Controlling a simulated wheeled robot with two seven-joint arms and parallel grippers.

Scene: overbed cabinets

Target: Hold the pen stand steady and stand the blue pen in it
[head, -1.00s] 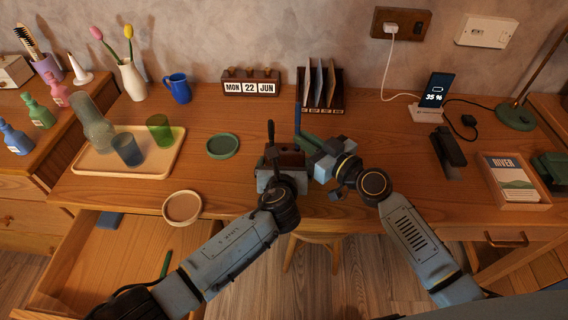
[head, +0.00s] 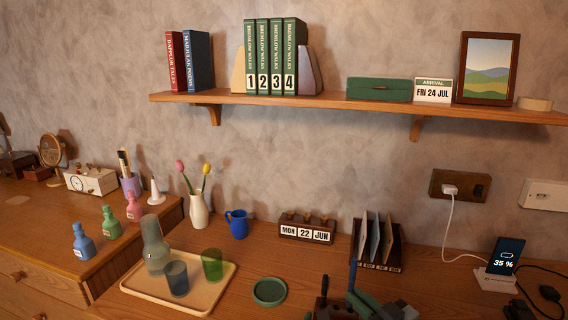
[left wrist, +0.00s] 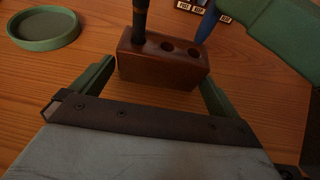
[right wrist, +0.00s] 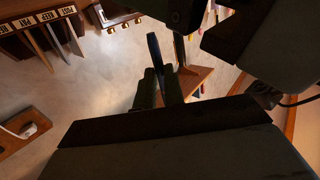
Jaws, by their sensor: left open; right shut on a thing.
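The pen stand (left wrist: 160,66) is a brown wooden block with holes on top. A black pen (left wrist: 140,20) stands upright in its left hole. My left gripper (left wrist: 155,88) is open, with one green finger on each side of the stand. My right gripper (right wrist: 160,88) is shut on the blue pen (right wrist: 153,50). In the left wrist view the blue pen (left wrist: 208,22) slants slightly, its lower end close to the right-hand hole; I cannot tell if it is inside. In the head view the blue pen (head: 352,276) stands up from my right gripper (head: 362,300) at the bottom edge.
A green round dish (head: 270,291) lies left of the stand. A letter rack (head: 376,244) and a calendar block (head: 306,230) stand behind. A tray (head: 137,285) with glassware is further left. A phone on a charger (head: 503,260) is at the right.

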